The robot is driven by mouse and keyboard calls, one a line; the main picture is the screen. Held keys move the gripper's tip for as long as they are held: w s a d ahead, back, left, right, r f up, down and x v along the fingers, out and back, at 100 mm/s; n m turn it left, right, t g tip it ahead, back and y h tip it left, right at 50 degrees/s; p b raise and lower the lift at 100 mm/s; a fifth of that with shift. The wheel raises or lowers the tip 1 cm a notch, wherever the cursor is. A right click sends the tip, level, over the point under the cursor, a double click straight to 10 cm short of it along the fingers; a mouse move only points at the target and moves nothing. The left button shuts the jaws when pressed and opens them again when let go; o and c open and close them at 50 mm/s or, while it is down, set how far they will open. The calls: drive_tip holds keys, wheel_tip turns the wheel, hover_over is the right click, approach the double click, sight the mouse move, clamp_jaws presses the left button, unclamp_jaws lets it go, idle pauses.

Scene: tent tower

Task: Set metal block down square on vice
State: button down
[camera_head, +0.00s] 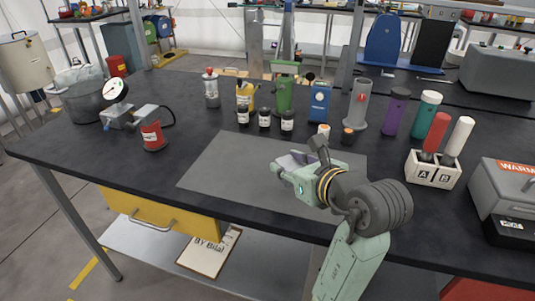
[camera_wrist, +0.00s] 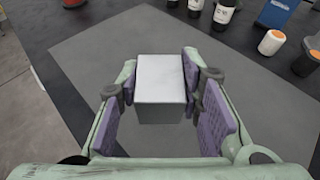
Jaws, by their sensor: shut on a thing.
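My gripper (camera_head: 284,166) is over the grey mat, right of its middle. In the wrist view my gripper (camera_wrist: 160,92) has its two purple-padded fingers shut on the metal block (camera_wrist: 160,72). The block is a plain light grey box with a bright top face, and it looks level and roughly straight between the pads. The fingers mostly hide it in the head view. Its exact height over the mat is hard to tell. I cannot clearly make out a vice; a small grey metal device with a round gauge (camera_head: 129,115) stands at the left of the bench.
The grey mat (camera_head: 225,165) is otherwise bare. Behind it stand several small dark bottles (camera_head: 264,120), a green device (camera_head: 284,92) and a blue box (camera_head: 320,100). A red can (camera_head: 153,136) is left. A white holder marked A and B (camera_head: 432,172) is right.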

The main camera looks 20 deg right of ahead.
drive_tip(key=p, duration=0.2)
hover_over(267, 168)
drive_tip(key=shift+f, duration=0.45)
drive_tip(key=shift+f+p, duration=0.5)
drive_tip(key=shift+f, duration=1.25)
drive_tip(key=shift+f, duration=0.2)
drive_tip(key=c, duration=1.1)
unclamp_jaws()
drive_tip(key=shift+r, duration=0.2)
drive_tip(key=b+v, duration=0.2)
drive_tip(key=v, duration=1)
drive_tip(key=shift+b, duration=0.3)
